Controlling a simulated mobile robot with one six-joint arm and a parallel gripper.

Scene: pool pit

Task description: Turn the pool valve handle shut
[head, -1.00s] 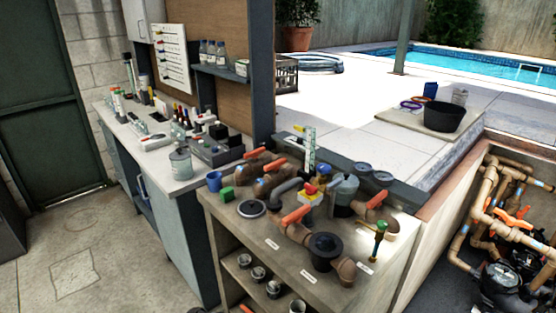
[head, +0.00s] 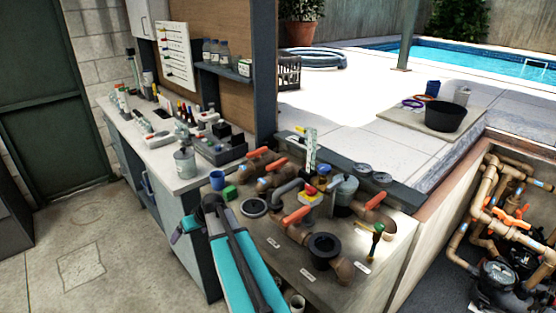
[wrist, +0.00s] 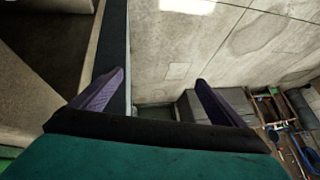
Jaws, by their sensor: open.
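Several valves with orange handles sit on brown pipes on the bench in the head view. I cannot tell which one the task means. My gripper (head: 183,228) is left of the bench, beside the grey cabinet front, apart from every handle. In the wrist view my gripper (wrist: 160,78) has its purple fingers spread with nothing between them. No handle shows clearly there.
A black round fitting (head: 325,248), a green-handled tool (head: 376,240), a blue cup (head: 217,180) and a green block (head: 230,192) crowd the bench. Left is a counter (head: 150,150) with bottles and tools. The concrete floor (head: 85,235) is open. More pipes (head: 480,205) fill the pit at right.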

